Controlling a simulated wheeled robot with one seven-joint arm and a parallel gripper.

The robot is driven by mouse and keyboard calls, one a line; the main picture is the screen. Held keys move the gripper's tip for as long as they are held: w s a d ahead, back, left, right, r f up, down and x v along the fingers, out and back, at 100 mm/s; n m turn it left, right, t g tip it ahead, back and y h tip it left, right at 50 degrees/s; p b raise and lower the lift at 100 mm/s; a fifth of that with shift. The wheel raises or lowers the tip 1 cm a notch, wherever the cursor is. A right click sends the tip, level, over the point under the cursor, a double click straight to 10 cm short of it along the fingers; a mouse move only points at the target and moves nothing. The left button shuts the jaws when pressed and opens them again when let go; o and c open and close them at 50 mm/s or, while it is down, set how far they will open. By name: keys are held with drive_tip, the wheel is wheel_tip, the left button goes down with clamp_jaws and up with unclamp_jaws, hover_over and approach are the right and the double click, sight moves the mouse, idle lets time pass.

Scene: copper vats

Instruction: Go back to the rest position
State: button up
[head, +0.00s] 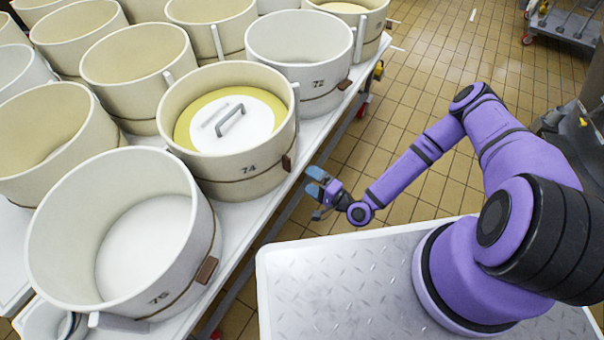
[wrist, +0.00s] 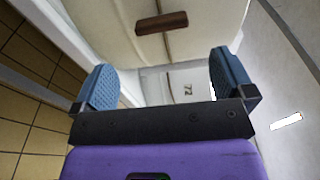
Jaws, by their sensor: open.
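My gripper (head: 321,192) is at the end of my purple arm, in the gap between the vat table and my base. In the wrist view my gripper (wrist: 163,85) shows its two blue fingers spread apart with nothing between them. The vat marked 74 (head: 247,168) stands on the table to the left of my gripper, apart from it in the head view. A yellow-rimmed white lid (head: 240,132) with a grey handle sits inside it. In the wrist view a vat wall with a brown tab (wrist: 162,23) is beyond the fingers.
A white table (head: 232,238) holds several cream vats, including an open one marked 76 (head: 125,233) and one marked 72 (head: 300,55). The tiled floor (head: 440,70) is clear behind my arm. A wheeled cart (head: 566,22) stands at the far right.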

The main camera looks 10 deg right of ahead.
drive_tip(key=shift+s+d, duration=0.4)
drive_tip(key=shift+s, duration=0.1)
